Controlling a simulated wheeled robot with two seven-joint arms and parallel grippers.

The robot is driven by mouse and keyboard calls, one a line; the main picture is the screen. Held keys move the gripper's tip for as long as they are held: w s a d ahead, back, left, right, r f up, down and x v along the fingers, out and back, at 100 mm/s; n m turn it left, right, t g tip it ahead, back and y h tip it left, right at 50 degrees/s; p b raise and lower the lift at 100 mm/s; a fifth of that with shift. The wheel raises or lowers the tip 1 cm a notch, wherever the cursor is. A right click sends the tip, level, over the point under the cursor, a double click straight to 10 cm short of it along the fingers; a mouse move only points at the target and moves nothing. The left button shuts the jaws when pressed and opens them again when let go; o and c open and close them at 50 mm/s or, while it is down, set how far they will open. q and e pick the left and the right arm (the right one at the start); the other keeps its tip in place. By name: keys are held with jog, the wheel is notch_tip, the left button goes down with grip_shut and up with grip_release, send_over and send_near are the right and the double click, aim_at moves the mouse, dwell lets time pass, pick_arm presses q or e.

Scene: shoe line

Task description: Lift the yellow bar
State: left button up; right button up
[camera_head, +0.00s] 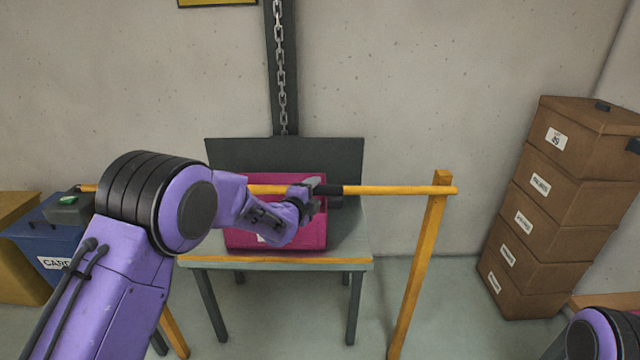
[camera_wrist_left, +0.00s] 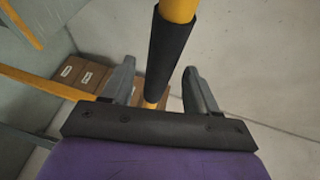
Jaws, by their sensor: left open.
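The yellow bar (camera_head: 400,189) lies level across the front of a table, its right end on a yellow post (camera_head: 418,270). A black sleeve (camera_head: 350,189) covers its middle part. My left gripper (camera_head: 318,188) is open at the sleeve. In the left wrist view the bar (camera_wrist_left: 178,9) and its black sleeve (camera_wrist_left: 171,45) run between the two spread fingers of the left gripper (camera_wrist_left: 159,68), with gaps seen on both sides. My left arm hides part of the bar in the head view. My right gripper is out of view.
A magenta bin (camera_head: 315,234) stands on the grey table (camera_head: 350,252) behind the bar. A leaning stack of brown boxes (camera_head: 560,210) is at the right. A blue bin (camera_head: 50,240) is at the left. A chain (camera_head: 280,70) hangs above the table.

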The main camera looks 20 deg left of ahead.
pick_arm(q)
jog(key=p+x, duration=0.1)
jog(key=x, duration=0.3)
jog(key=shift+w+f, duration=0.1)
jog(key=shift+w, duration=0.3)
